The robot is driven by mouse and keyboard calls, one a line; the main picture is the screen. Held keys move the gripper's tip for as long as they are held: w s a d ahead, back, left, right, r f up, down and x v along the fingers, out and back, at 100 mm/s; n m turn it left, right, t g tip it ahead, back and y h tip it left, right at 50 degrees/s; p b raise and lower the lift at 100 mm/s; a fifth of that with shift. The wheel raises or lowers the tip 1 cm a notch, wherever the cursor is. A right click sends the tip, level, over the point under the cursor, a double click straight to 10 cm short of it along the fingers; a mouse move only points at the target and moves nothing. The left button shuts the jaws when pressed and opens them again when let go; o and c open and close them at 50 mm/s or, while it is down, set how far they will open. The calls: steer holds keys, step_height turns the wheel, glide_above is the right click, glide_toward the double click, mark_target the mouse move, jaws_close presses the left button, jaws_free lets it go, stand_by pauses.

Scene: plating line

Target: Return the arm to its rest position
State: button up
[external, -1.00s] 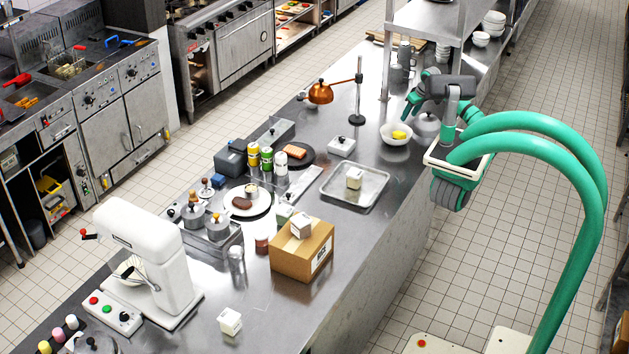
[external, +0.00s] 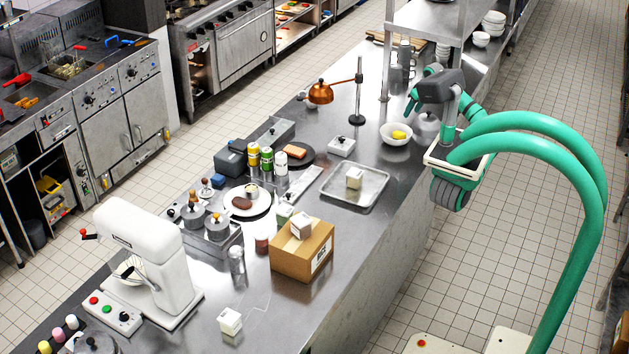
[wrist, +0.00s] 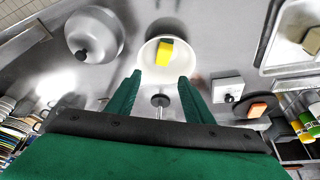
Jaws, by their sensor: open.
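My gripper (external: 412,106) is at the far right end of the steel counter, above it and beside the white bowl (external: 396,139). In the wrist view my gripper (wrist: 160,85) shows two green fingers spread apart with nothing between them. The bowl also shows in the wrist view (wrist: 147,62), beyond the fingertips, with a yellow item (wrist: 165,51) in it. My arm is bent above the counter's right edge.
A lidded pot (external: 427,125) stands close to my arm, under it. A steel shelf post (external: 387,55) rises just behind. A copper heat lamp (external: 321,92) on a stand is to the left. A metal tray (external: 372,197) with a white box lies in front.

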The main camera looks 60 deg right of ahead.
steer(key=s+d+f+n+g+h, duration=0.1)
steer(key=s+d+f+h, duration=0.25)
steer(key=s+f, duration=0.45)
steer(key=s+d+f+n+h, duration=0.1)
steer(key=s+d+f+h, duration=0.3)
steer(key=s, duration=0.5)
steer(key=s+a+f+n+t+y, duration=0.15)
steer(key=s+a+f, duration=0.45)
steer(key=a+f, duration=0.6)
steer(key=s+a+f+n+t+y, duration=0.15)
steer(key=s+a+f, duration=0.35)
steer(key=a+f, duration=0.6)
steer(key=a+f+n+t+y, duration=0.1)
steer(key=a+f+y, duration=0.15)
steer(key=a, duration=1.05)
steer(key=a+f+t+y, duration=0.2)
steer(key=a+f, duration=0.1)
steer(key=a, duration=1.1)
steer(key=w+a+r+m+t+y, duration=0.1)
steer(key=w+a+r, duration=0.15)
steer(key=a, duration=0.45)
steer(key=w+a+r+t, duration=0.2)
steer(key=a+r, duration=0.1)
steer(key=a, duration=0.3)
steer(key=w+a+r+t, duration=0.3)
steer(key=a+r, duration=0.4)
steer(key=r, duration=0.3)
steer(key=shift+w+a+r+y, duration=0.3)
steer(key=shift+w+y, duration=0.05)
steer(key=shift+y, duration=0.05)
